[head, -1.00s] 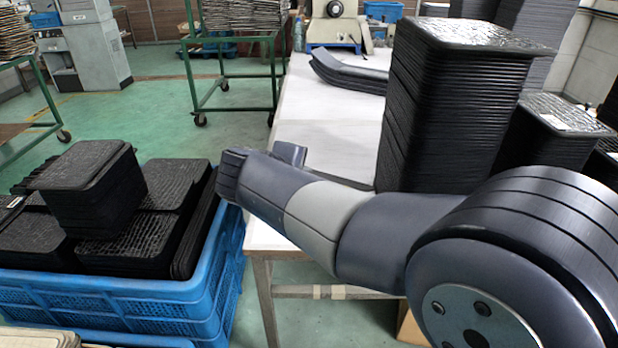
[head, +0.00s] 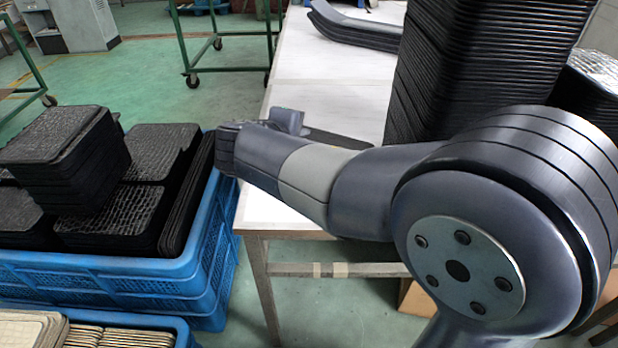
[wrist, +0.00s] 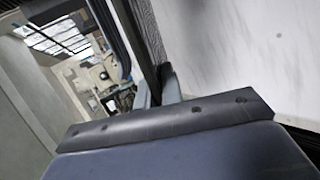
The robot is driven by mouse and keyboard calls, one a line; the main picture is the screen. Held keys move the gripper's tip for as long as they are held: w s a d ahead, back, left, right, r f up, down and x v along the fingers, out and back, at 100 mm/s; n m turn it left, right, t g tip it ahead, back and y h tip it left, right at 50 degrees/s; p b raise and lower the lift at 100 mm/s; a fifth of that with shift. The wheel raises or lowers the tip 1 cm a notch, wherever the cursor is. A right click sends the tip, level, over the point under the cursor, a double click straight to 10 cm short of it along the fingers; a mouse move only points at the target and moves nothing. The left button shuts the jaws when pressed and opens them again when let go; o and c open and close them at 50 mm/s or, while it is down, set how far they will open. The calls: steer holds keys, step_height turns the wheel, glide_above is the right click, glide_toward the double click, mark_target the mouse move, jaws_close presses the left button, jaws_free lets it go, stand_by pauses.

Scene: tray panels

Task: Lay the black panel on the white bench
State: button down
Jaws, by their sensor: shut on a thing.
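My gripper (wrist: 157,88) shows in the wrist view with its fingers shut on a thin black panel (wrist: 149,38), seen nearly edge-on. In the head view my arm hides the fingers and most of the panel. A dark flat strip of the panel (head: 340,138) shows just behind the arm, over the near part of the white bench (head: 328,92). The bench's white top also fills the right of the wrist view (wrist: 250,50). I cannot tell whether the panel touches the bench.
A tall stack of black panels (head: 480,60) stands on the bench at right, close to my arm. Curved dark pieces (head: 355,28) lie farther back. A blue crate (head: 110,285) with panel stacks (head: 65,150) stands left. The bench middle is clear.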

steer(key=shift+f+b, duration=1.65)
steer(key=shift+f, duration=0.75)
steer(key=c, duration=1.7)
jaws_free()
steer(key=shift+p+v, duration=1.1)
steer(key=shift+v, duration=2.9)
steer(key=shift+r, duration=0.15)
steer(key=r+p, duration=0.2)
steer(key=s+r+p, duration=0.1)
steer(key=r, duration=0.1)
steer(key=s+a+r+p, duration=0.1)
steer(key=r+p, duration=0.1)
steer(key=r, duration=0.1)
steer(key=shift+s+a+r+p, duration=0.1)
steer(key=shift+s+p, duration=0.1)
steer(key=shift+p, duration=0.1)
